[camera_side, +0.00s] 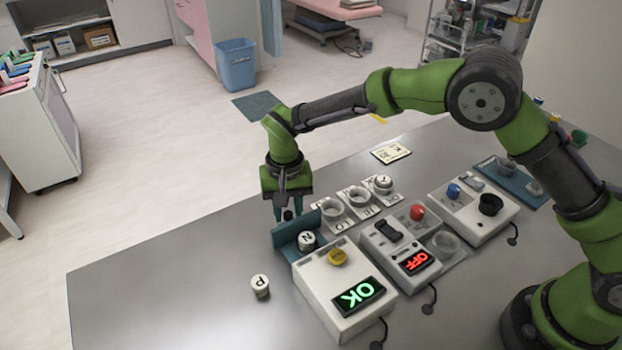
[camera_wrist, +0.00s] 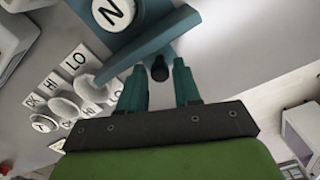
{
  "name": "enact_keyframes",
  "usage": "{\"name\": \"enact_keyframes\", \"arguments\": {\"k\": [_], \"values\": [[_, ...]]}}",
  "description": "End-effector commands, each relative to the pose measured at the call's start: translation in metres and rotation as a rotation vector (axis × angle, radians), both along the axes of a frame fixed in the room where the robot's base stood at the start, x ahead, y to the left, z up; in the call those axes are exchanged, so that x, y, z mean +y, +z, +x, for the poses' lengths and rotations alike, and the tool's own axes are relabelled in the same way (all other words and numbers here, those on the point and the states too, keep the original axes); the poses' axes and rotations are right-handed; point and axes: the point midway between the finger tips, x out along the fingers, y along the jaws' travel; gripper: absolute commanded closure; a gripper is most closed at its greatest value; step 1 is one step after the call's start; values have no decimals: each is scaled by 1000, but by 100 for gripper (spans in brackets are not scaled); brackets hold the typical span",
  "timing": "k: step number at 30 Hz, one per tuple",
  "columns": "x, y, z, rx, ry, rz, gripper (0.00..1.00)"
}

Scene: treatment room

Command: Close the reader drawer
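The reader (camera_side: 335,283) is a white box with a yellow button and a green "OK" display. Its blue-teal drawer (camera_side: 294,228) stands out from the far side, with a white vial marked N (camera_side: 306,241) upright in it. The wrist view shows the drawer's front panel (camera_wrist: 145,47) and the N vial (camera_wrist: 112,11). A dark knob (camera_wrist: 159,69) sticks out from the panel. My gripper (camera_side: 288,211) is just outside the panel, pointing down. In the wrist view its fingers (camera_wrist: 159,72) are apart, one on each side of the knob, with visible gaps.
A vial marked P (camera_side: 260,286) stands on the table left of the reader. Holders marked LO, HI and OK (camera_side: 357,200) stand close right of my gripper. A device with a red "OFF" display (camera_side: 405,250) sits beside the reader. The table's left part is clear.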

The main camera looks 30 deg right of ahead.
Motion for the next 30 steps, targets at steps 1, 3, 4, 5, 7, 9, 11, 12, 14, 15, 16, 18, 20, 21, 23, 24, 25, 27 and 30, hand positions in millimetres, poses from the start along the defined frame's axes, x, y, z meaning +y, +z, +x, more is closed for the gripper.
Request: {"name": "enact_keyframes", "arguments": {"k": [1,3,4,5,7,9,11,12,14,15,16,18,20,21,23,24,25,27,30], "values": [[0,0,0,0,0,0,67],[0,0,0,0,0,0,67],[0,0,0,0,0,0,72],[0,0,0,0,0,0,76],[0,0,0,0,0,0,87],[0,0,0,0,0,0,98],[0,0,0,0,0,0,100],[0,1,0,0,0,0,100],[0,1,0,0,0,0,100],[0,1,0,0,0,0,100],[0,1,0,0,0,0,100],[0,1,-1,0,0,0,100],[0,1,-4,0,0,0,100],[1,2,-8,0,0,0,100],[1,2,-16,0,1,-1,100],[1,2,-23,1,1,0,100],[1,2,-28,1,1,0,100],[1,2,-42,0,3,0,100],[1,3,-59,0,2,1,100]]}}
